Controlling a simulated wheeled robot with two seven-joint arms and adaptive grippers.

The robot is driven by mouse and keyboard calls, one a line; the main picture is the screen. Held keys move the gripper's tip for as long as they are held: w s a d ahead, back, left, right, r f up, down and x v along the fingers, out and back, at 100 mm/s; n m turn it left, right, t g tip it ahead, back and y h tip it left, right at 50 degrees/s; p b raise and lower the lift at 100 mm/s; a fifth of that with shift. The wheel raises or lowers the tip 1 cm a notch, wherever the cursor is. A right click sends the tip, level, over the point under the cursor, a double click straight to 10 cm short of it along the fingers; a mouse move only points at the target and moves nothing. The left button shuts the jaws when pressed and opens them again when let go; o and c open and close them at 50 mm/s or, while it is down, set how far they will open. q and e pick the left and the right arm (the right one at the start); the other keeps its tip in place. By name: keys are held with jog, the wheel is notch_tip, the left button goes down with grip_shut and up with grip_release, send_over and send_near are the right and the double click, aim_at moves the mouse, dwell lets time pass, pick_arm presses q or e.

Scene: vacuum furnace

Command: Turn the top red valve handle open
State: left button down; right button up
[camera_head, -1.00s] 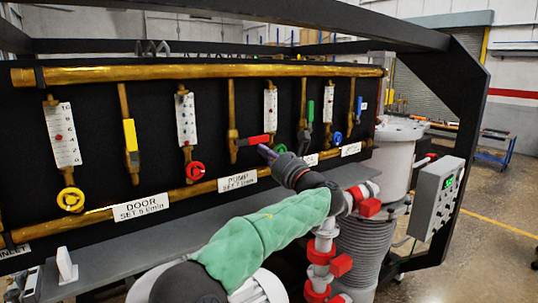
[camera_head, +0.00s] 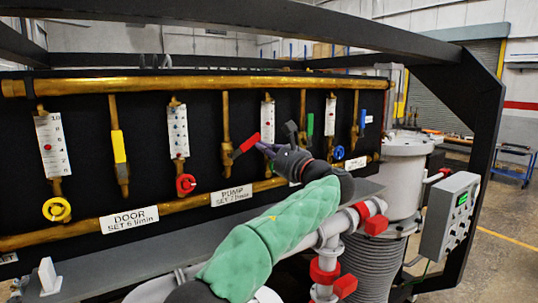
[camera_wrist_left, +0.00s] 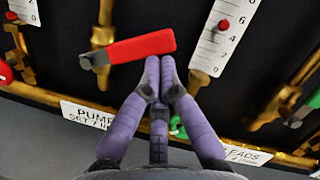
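The red valve handle (camera_head: 246,144) sits on a brass vertical pipe above the PUMP label. It slants, with its free right end higher than its pivot; it also shows in the left wrist view (camera_wrist_left: 142,46). My left gripper (camera_head: 264,148) has purple fingers just below and right of the handle's free end. In the left wrist view its fingertips (camera_wrist_left: 160,72) are together, with nothing between them. They are at the handle's lower right edge; I cannot tell whether they touch it. My right gripper is not in view.
A yellow handle (camera_head: 119,146), a green handle (camera_head: 310,124) and a blue handle (camera_head: 362,117) are on neighbouring pipes. Round valve knobs, a red one (camera_head: 186,185) among them, are below the white gauges. A grey shelf (camera_head: 150,255) runs below the panel.

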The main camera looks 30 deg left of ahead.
aim_at(259, 138)
pick_arm(q)
jog(key=shift+s+a+r+n+g+h+p, duration=0.1)
jog(key=shift+s+r+n+g+p, duration=0.25)
jog(key=shift+n, duration=0.5)
jog(key=shift+s+a+r+n+g+h+p, duration=0.1)
jog(key=shift+a+r+n, duration=0.05)
jog(key=shift+r+n, duration=0.55)
jog(key=shift+s+a+r+n+g+h+p, duration=0.15)
jog(key=shift+s+r+n+p, duration=0.15)
jog(key=shift+n, duration=0.65)
jog(key=n, duration=0.1)
jog(key=s+r+n, duration=0.1)
jog(key=n, duration=0.1)
jog(key=r+n+h, duration=0.1)
jog(key=shift+s+a+g, duration=0.3)
jog(key=shift+s+g, duration=0.1)
